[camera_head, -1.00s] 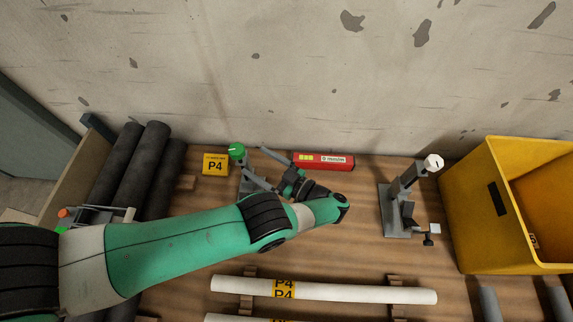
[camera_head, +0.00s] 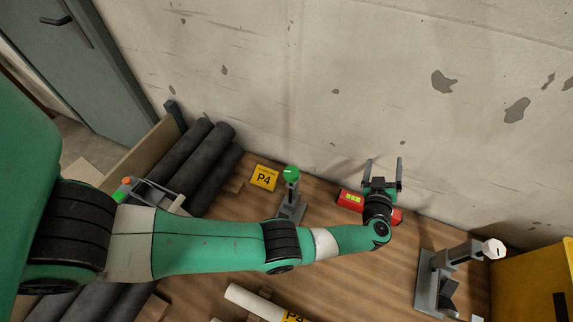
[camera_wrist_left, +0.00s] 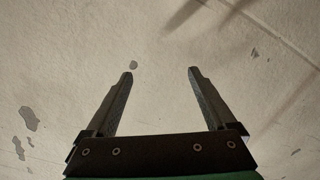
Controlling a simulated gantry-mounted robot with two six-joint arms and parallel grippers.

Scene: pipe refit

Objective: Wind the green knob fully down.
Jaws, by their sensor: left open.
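The green knob (camera_head: 291,174) tops a grey clamp stand (camera_head: 290,203) on the bench, left of my left gripper in the head view. My left gripper (camera_head: 383,164) is open and empty, with its fingers pointing up toward the wall. It is well apart from the knob, in front of a red box. In the left wrist view the open fingers (camera_wrist_left: 160,72) have only bare wall between and beyond them. How far down the knob is wound cannot be told. My right gripper is not in view.
The red box (camera_head: 351,198) lies behind my left wrist. A second stand with a white knob (camera_head: 493,249) is at right, beside a yellow bin (camera_head: 535,285). A yellow P4 sign (camera_head: 264,178), dark pipes (camera_head: 207,157) and a white pipe (camera_head: 250,301) lie around.

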